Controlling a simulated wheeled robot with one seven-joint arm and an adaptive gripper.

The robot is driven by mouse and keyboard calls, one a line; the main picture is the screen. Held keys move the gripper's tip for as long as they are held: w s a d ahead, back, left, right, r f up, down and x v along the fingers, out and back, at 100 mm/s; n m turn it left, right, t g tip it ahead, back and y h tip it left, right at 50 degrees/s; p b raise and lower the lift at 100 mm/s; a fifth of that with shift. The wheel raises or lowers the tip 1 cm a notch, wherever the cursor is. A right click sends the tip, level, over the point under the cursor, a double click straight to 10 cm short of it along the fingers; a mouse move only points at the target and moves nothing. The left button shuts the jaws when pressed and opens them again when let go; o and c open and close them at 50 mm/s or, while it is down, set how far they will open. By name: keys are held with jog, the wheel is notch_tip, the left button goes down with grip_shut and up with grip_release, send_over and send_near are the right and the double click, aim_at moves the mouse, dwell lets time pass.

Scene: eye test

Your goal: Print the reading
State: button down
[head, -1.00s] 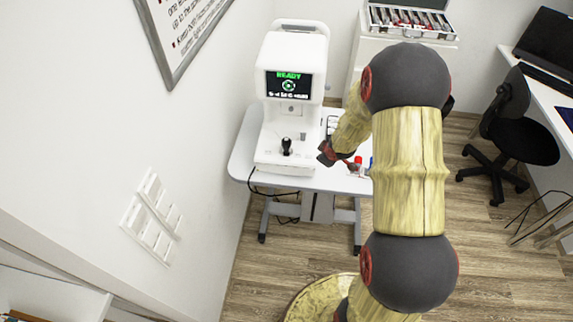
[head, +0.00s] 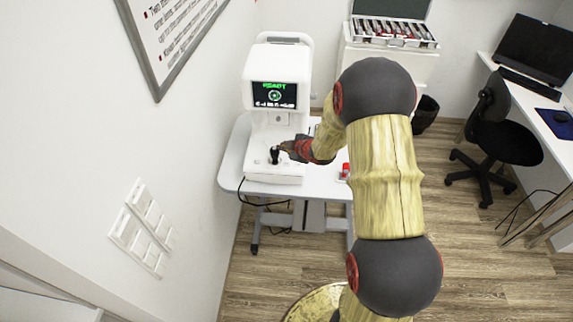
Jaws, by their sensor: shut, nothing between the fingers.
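The white eye-test machine (head: 262,122) stands on a small wheeled table. Its screen (head: 274,95) is lit, with green "READY" text, a round green mark and a line of white characters too small to read. A black joystick (head: 274,155) stands upright on the machine's base. My gripper (head: 285,147) is shut and empty, just to the right of the joystick top. I cannot tell whether it touches the joystick. My arm hides part of the table and the machine's right side. No printed slip is visible.
The table (head: 232,165) has a small red-topped item (head: 345,170) at its right. A white cabinet with an open lens case (head: 395,32) stands behind. A black office chair (head: 497,130) and a desk are at the right. A wall with a framed sign (head: 165,45) bounds the left.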

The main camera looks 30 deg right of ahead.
jog(key=shift+w+d+f+b, duration=0.1)
jog(key=shift+w+f+b, duration=0.05)
jog(key=shift+f+b, duration=1.1)
jog(key=shift+w+d+f+b, duration=0.15)
jog(key=shift+f+b, duration=0.65)
jog(key=shift+f, duration=0.8)
jog(key=shift+w+d+f+b, duration=0.1)
jog(key=shift+w+f+b, duration=0.05)
jog(key=shift+f+b, duration=1.1)
jog(key=shift+f, duration=0.2)
jog(key=shift+f, duration=0.4)
jog(key=shift+w+f+b, duration=0.1)
jog(key=shift+f+b, duration=0.2)
jog(key=shift+b, duration=0.05)
jog(key=shift+r, duration=0.15)
jog(key=shift+r+p, duration=0.55)
jog(key=shift+r, duration=0.15)
jog(key=r+p, duration=0.2)
jog(key=r, duration=0.1)
jog(key=r+p, duration=0.1)
jog(key=shift+s+a+r+p, duration=0.2)
jog(key=shift+s+r+p, duration=0.15)
jog(key=shift+s+r, duration=0.05)
